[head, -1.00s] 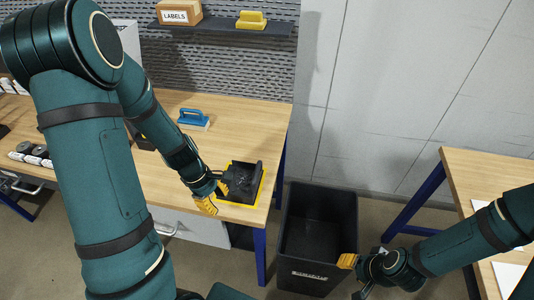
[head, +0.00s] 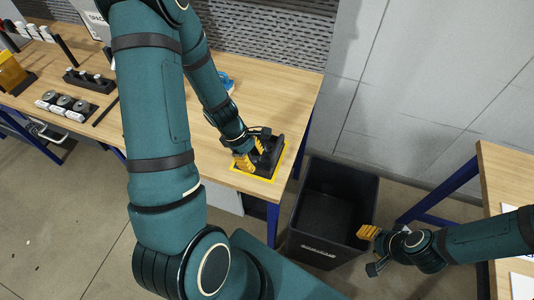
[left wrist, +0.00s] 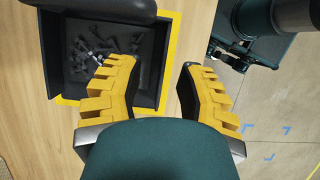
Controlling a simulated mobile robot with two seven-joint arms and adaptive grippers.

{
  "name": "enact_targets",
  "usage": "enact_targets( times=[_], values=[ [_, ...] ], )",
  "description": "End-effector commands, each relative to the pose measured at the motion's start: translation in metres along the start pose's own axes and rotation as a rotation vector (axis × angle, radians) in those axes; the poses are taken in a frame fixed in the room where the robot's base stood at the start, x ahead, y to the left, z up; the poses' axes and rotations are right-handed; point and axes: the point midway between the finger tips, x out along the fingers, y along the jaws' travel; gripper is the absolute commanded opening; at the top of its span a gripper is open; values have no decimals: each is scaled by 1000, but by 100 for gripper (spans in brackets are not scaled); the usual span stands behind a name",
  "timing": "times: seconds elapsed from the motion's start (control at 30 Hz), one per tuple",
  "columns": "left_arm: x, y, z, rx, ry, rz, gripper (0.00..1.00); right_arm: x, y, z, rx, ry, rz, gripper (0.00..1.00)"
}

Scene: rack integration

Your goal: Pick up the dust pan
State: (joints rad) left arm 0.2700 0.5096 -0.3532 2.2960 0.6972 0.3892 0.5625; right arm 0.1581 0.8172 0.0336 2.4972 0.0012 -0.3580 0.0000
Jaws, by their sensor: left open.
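The dust pan (left wrist: 95,95) is a black tray with grey debris in it. It sits inside a yellow-marked square at the bench's front right corner; in the head view (head: 271,164) the left gripper partly hides it. My left gripper (head: 250,153) is open, its yellow fingers at the pan's left side. Contact cannot be told. My right gripper (head: 371,250) looks open and empty beside the bin's right rim.
A black bin (head: 300,215) stands on the floor right of the wooden bench (head: 293,105). Another table (head: 500,165) stands at the right. A blue-handled tool (head: 225,80) is partly behind my left arm. Weights and racks (head: 68,103) occupy the bench's left.

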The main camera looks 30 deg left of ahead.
Motion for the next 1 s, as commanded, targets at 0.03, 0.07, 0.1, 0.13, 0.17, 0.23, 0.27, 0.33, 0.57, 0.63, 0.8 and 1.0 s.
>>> enact_targets(
  times=[0.03, 0.07, 0.1, 0.13, 0.17, 0.23, 0.27, 0.33, 0.57, 0.63, 0.8, 1.0],
  values=[
    [3, 0, 0, 0, 0, 0, 37, 1, 0, 0, 0, 0, 0, 47],
    [5, -1, 0, -1, 0, 0, 37, 2, 1, 0, 0, 0, 0, 47],
    [9, -2, 0, -2, 0, 0, 37, 3, 1, 0, 0, 1, 0, 47],
    [13, -2, 0, -3, 0, -1, 37, 4, 2, 1, 1, 1, 0, 47],
    [18, -4, 0, -2, -1, -3, 37, 5, 2, 1, 1, 1, 0, 47],
    [29, -6, 1, -3, -1, -3, 37, 8, 3, 1, 1, 1, 0, 47],
    [33, -7, 1, -3, -1, -3, 37, 10, 4, 2, 1, 1, 1, 47],
    [43, -6, 1, -2, -1, -3, 37, 13, 5, 2, 2, 1, 1, 47],
    [53, -5, 2, 0, 0, 0, 37, 16, 6, 2, 1, 2, 2, 47],
    [52, -5, 2, 0, 0, 1, 37, 15, 6, 2, 1, 2, 2, 47],
    [52, -5, 2, 0, 0, 1, 12, 15, 6, 2, 1, 2, 2, 47],
    [52, -5, 2, 0, 1, 1, 0, 15, 6, 2, 1, 2, 2, 47]
  ],
)
